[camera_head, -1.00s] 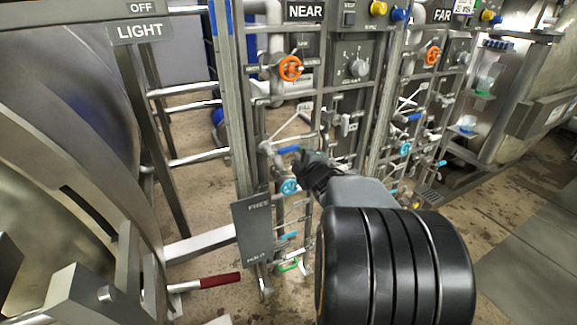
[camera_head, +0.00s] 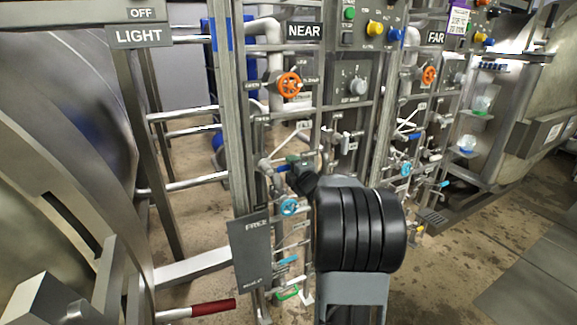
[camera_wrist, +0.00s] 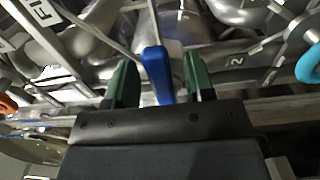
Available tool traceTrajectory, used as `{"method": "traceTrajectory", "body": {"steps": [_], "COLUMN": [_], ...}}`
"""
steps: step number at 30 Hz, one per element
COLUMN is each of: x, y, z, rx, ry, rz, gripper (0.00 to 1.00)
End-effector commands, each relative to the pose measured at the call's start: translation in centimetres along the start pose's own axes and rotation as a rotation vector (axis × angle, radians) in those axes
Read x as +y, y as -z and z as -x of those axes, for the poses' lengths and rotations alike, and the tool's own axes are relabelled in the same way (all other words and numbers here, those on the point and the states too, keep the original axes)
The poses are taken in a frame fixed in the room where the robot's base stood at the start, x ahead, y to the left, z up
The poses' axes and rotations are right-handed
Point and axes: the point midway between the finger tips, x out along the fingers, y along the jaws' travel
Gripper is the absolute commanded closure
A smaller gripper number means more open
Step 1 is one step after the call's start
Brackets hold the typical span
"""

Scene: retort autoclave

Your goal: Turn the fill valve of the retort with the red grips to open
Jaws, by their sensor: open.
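A blue lever handle (camera_head: 282,168) sits on the pipework of the NEAR panel, below a small FILL label (camera_head: 304,125). My gripper (camera_head: 298,165) is at its right end and hides part of it in the head view. In the wrist view the blue handle (camera_wrist: 156,72) stands between the two green fingers of my gripper (camera_wrist: 158,80), with a gap on both sides. The gripper is open. A dark red grip (camera_head: 212,308) shows at the bottom left, by the large steel retort (camera_head: 60,130).
An orange handwheel (camera_head: 289,85) is above the lever and a light blue handwheel (camera_head: 289,207) below it. A grey plate (camera_head: 250,258) hangs at the lower left of the panel. The FAR panel (camera_head: 435,38) stands to the right. Open floor (camera_head: 450,275) lies at the lower right.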

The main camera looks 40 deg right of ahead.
Motion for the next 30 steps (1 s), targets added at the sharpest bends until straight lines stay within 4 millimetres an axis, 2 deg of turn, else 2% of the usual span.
{"method": "traceTrajectory", "body": {"steps": [6, 19, 30], "x": [0.0, 0.0, 0.0], "y": [0.0, 0.0, 0.0], "z": [-2.0, -2.5, -2.5], "rx": [0.000, 0.000, 0.000], "ry": [0.000, 0.000, 0.000], "rz": [0.000, 0.000, 0.000], "gripper": [0.51, 0.52, 0.87]}}
